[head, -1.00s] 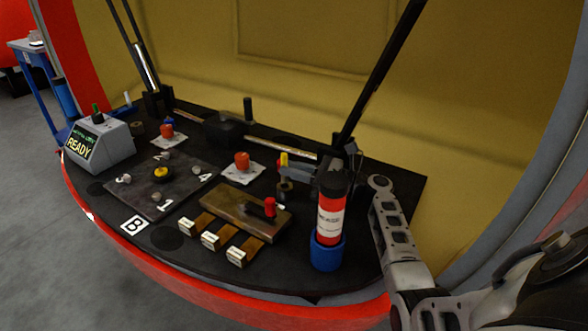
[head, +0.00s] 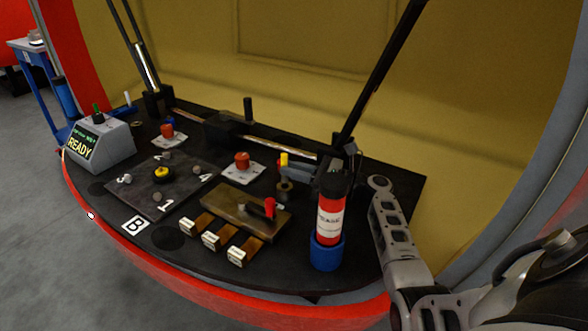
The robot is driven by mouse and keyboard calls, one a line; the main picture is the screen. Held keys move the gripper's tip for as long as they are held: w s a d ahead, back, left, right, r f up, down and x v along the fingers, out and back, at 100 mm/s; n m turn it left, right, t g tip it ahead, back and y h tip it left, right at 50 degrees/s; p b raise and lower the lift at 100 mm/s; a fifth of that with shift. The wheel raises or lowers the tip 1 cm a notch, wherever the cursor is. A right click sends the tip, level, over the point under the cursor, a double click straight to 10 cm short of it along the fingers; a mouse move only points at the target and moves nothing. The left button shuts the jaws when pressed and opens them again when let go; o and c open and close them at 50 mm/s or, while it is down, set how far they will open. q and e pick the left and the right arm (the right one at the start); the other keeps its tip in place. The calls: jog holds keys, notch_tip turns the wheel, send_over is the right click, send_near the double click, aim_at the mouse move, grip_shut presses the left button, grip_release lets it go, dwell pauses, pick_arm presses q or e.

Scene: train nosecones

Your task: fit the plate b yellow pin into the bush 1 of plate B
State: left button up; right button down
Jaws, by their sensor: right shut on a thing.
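Plate B (head: 143,189) is a dark square plate at the left of the black deck, next to a white B label. A grey bush 1 (head: 158,197) sits near its front corner, by the white number 1. A yellow round knob (head: 164,173) is at the plate's middle. The yellow pin (head: 284,159) stands upright at the tip of my right gripper (head: 286,170), which is shut on it. It is just above a small brownish holder (head: 285,189), well to the right of plate B. The red canister partly hides my right gripper and wrist. My left gripper is not in view.
A red canister (head: 330,215) in a blue cup stands before my right wrist. A READY box (head: 100,143) is at left; red knobs (head: 242,160) stand behind.

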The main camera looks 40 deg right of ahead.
dwell(0.4)
dwell(0.3)
jog(key=shift+f+b, duration=1.25)
jog(key=shift+f, duration=0.55)
jog(key=c, duration=1.3)
grip_release()
jog(key=shift+c, duration=0.2)
